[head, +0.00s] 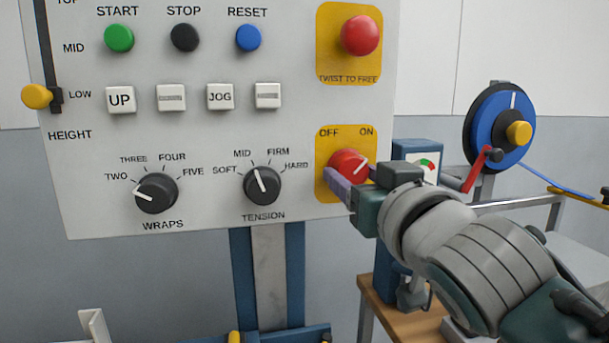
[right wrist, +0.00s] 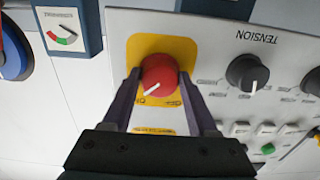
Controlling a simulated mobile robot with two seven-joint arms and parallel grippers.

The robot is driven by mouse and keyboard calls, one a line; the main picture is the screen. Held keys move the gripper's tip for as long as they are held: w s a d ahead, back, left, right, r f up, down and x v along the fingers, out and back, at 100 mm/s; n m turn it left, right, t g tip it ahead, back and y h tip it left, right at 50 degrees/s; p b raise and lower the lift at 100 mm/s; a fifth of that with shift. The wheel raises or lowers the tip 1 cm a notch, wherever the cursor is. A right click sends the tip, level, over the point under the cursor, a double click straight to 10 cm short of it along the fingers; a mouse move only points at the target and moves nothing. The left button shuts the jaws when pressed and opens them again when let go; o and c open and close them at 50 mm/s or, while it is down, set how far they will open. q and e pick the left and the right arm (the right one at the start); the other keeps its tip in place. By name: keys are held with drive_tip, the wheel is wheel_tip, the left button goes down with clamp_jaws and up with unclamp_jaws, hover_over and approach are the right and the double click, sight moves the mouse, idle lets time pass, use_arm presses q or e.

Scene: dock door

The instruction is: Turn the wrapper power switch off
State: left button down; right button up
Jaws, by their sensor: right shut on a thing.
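The power switch is a red round knob (head: 347,165) on a yellow plate (head: 327,150) at the panel's lower right. OFF is printed at its upper left and ON at its upper right. Its white pointer line slants up and right, toward ON. My right gripper (head: 352,185) reaches in from the right, its purple fingers at the knob. In the right wrist view, upside down, the two fingers stand on either side of the knob (right wrist: 160,74), shut on it. My left gripper is not in view.
Above the switch is a red mushroom button (head: 361,36) marked TWIST TO FREE. To the left are the TENSION knob (head: 262,186) and WRAPS knob (head: 156,193). A blue gauge box (head: 418,152) and a blue wheel (head: 497,125) stand at the right behind the panel.

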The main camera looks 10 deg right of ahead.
drive_tip(key=c, duration=0.5)
drive_tip(key=shift+n, duration=0.4)
drive_tip(key=shift+n+p, duration=0.4)
drive_tip(key=shift+n, duration=0.6)
drive_tip(key=n, duration=0.3)
drive_tip(key=shift+n+p, duration=0.35)
drive_tip(key=shift+n, duration=0.05)
drive_tip(key=n, duration=0.5)
drive_tip(key=shift+d+r+p, duration=0.1)
drive_tip(key=shift+p, duration=0.25)
drive_tip(key=n, duration=0.6)
drive_tip(key=shift+p, duration=0.35)
drive_tip(key=shift+n, duration=0.3)
